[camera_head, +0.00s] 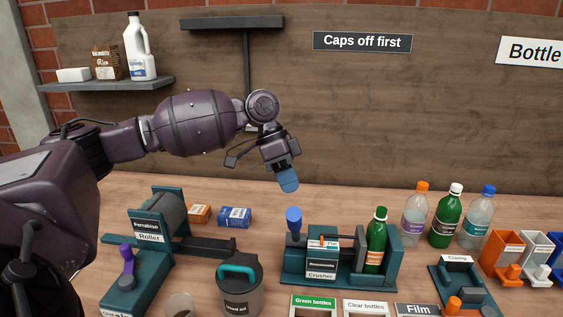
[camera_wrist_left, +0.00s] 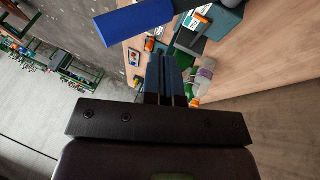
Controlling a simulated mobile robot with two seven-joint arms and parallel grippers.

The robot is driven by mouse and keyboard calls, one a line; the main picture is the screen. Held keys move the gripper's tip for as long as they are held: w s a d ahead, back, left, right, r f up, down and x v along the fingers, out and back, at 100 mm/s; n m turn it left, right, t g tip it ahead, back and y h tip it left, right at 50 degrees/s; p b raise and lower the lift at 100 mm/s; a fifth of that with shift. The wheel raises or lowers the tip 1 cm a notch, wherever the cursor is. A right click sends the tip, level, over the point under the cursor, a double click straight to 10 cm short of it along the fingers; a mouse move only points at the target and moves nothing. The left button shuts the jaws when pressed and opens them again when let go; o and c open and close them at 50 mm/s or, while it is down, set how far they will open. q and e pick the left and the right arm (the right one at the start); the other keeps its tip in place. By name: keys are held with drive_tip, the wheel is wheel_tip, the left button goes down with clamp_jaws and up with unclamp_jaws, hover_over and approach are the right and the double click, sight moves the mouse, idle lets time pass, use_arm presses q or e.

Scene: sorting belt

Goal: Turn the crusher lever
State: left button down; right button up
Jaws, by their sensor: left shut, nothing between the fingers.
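The crusher (camera_head: 322,276) is a dark teal device on the bench, with a label on its front. Its lever, with a blue grip (camera_head: 293,220), stands roughly upright at the device's left end. A green bottle (camera_head: 377,236) with a green cap stands in its right part. My left gripper (camera_head: 288,182) has blue fingertips and is shut and empty, above the lever's grip and apart from it in the head view. In the left wrist view the closed fingers (camera_wrist_left: 170,75) point at the bench, and a blue bar (camera_wrist_left: 135,22), apparently the lever grip, is close by. My right gripper is out of view.
A roller device (camera_head: 150,240) with a purple lever and a lidded used oil can (camera_head: 240,285) stand left of the crusher. Several bottles (camera_head: 445,218) and small bins (camera_head: 502,262) stand right. The bench behind the crusher is mostly clear.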

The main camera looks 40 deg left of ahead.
sight(295, 228)
use_arm(q)
drive_tip(key=shift+s+d+f, duration=0.95)
drive_tip(key=shift+s+d, duration=0.05)
drive_tip(key=shift+s, duration=0.1)
